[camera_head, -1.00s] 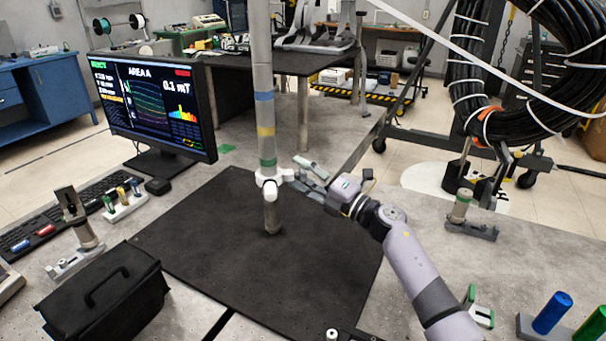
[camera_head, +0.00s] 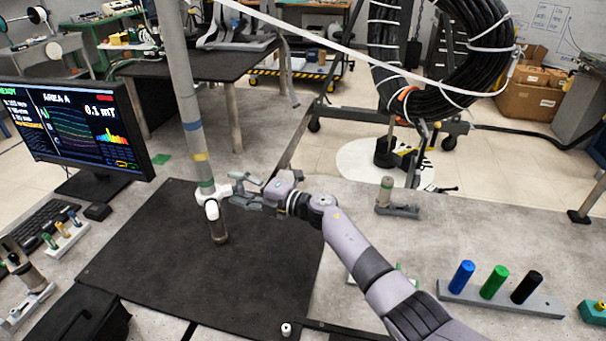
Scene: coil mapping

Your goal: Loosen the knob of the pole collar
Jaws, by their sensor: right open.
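The grey pole (camera_head: 189,110) with blue, yellow and green bands rises from the black mat (camera_head: 150,262). The white pole collar (camera_head: 215,193) sits low on it, below the green band. A rounded white part of the collar (camera_head: 212,210) faces the front, and another part sticks out to the right. My right gripper (camera_head: 245,190) reaches in from the right at collar height, with its fingers apart around or just beside that right-hand part. The knob is small and partly hidden by the fingers, so I cannot tell whether they touch it.
A monitor (camera_head: 80,133) and keyboard (camera_head: 40,225) stand left of the mat. A black case (camera_head: 75,320) is at the front left. A rack (camera_head: 500,300) with blue, green and black cylinders lies at the right. A small grey stand (camera_head: 396,209) is behind my right arm.

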